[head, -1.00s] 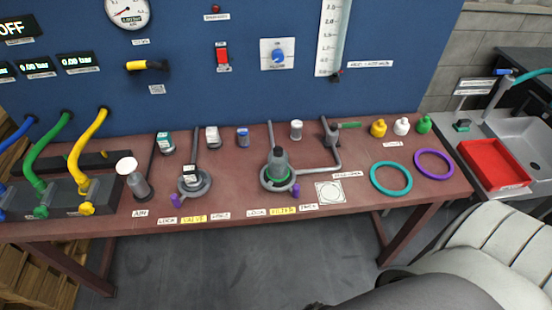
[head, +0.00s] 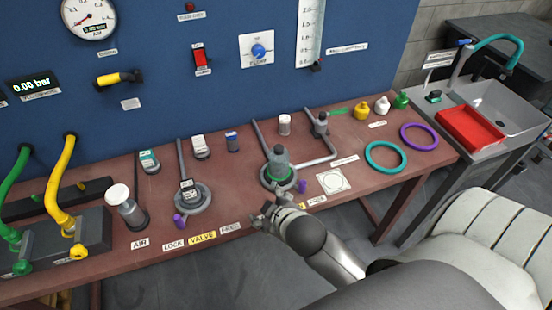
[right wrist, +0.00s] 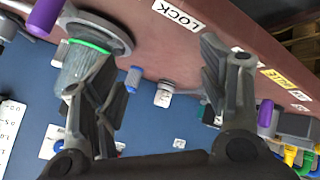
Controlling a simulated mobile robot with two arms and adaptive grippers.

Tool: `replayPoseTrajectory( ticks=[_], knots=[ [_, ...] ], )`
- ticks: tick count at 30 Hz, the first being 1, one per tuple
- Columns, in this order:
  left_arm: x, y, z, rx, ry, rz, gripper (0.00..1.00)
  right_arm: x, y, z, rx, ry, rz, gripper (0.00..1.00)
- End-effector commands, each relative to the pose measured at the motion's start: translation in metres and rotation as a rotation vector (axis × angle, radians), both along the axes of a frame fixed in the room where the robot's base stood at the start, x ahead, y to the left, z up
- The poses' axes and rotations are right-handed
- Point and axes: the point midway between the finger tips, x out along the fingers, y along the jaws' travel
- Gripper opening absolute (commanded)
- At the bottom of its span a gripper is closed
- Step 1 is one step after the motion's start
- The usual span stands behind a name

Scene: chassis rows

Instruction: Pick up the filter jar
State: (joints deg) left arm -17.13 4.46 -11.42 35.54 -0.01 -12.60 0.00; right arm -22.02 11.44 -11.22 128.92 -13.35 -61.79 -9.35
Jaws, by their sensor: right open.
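The filter jar (head: 279,164) is a grey-green jar with a green ring at its base. It sits upright in a round grey holder on the bench, with a purple lever (head: 302,187) beside it. My right gripper (head: 264,213) is open and empty at the bench's front edge, in front of the jar and apart from it. In the right wrist view the jar (right wrist: 88,62) looks translucent under its green ring and is partly hidden by the left finger. It lies to the left of the gap between the fingers (right wrist: 155,75). My left gripper is not in view.
A second round holder (head: 188,199) with a purple lever stands to the left. A grey pipe (head: 318,160) runs behind and right of the jar. A white marked square (head: 333,182) lies right of it, then teal (head: 385,146) and purple (head: 419,129) rings.

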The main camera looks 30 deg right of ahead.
Motion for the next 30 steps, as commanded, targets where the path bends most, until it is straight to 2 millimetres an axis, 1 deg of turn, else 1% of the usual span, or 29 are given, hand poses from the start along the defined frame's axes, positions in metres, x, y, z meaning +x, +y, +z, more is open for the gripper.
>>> replayPoseTrajectory(
  ticks=[1, 2, 3, 5, 6, 8, 9, 11, 12, 13, 15, 17, 18, 21, 24, 26, 27, 29, 30],
  knots=[
    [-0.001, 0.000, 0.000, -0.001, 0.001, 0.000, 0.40, 0.021, 0.000, 0.016, -0.059, -0.082, 0.046, 0.67],
    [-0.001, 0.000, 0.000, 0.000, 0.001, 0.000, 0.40, 0.032, 0.001, 0.027, -0.097, -0.132, 0.074, 0.67],
    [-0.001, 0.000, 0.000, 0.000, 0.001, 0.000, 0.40, 0.047, 0.002, 0.042, -0.147, -0.200, 0.111, 0.67],
    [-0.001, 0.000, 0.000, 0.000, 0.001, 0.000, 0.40, 0.068, 0.006, 0.066, -0.230, -0.307, 0.174, 0.67],
    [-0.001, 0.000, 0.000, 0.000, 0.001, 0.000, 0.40, 0.082, 0.010, 0.084, -0.292, -0.381, 0.218, 0.67],
    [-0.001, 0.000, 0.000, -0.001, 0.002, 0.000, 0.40, 0.101, 0.019, 0.112, -0.396, -0.501, 0.289, 0.67],
    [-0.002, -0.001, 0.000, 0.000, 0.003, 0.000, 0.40, 0.112, 0.027, 0.133, -0.473, -0.583, 0.341, 0.67],
    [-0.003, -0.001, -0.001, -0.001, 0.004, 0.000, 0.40, 0.125, 0.041, 0.163, -0.596, -0.709, 0.423, 0.67],
    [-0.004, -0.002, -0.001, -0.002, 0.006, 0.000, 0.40, 0.131, 0.053, 0.183, -0.680, -0.793, 0.479, 0.67],
    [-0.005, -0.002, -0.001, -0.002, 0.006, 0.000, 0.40, 0.135, 0.062, 0.197, -0.747, -0.856, 0.522, 0.67],
    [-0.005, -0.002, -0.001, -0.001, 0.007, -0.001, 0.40, 0.138, 0.085, 0.225, -0.906, -0.995, 0.623, 0.67],
    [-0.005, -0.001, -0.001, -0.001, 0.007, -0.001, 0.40, 0.137, 0.107, 0.244, -1.042, -1.111, 0.711, 0.67],
    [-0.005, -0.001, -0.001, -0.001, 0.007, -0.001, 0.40, 0.135, 0.121, 0.254, -1.135, -1.184, 0.772, 0.67],
    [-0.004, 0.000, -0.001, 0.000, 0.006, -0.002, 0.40, 0.125, 0.155, 0.268, -1.374, -1.358, 0.930, 0.67],
    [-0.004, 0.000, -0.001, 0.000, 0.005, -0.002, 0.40, 0.113, 0.182, 0.265, -1.612, -1.513, 1.101, 0.67],
    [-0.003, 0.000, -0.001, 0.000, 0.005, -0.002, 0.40, 0.105, 0.195, 0.257, -1.755, -1.597, 1.214, 0.67],
    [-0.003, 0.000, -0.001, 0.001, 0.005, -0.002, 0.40, 0.102, 0.200, 0.249, -1.848, -1.645, 1.293, 0.67],
    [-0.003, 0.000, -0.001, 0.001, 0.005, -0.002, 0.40, 0.096, 0.204, 0.234, -1.981, -1.714, 1.421, 0.67],
    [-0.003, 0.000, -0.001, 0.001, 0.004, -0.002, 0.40, 0.094, 0.203, 0.222, -2.069, -1.751, 1.512, 0.67]
  ],
)
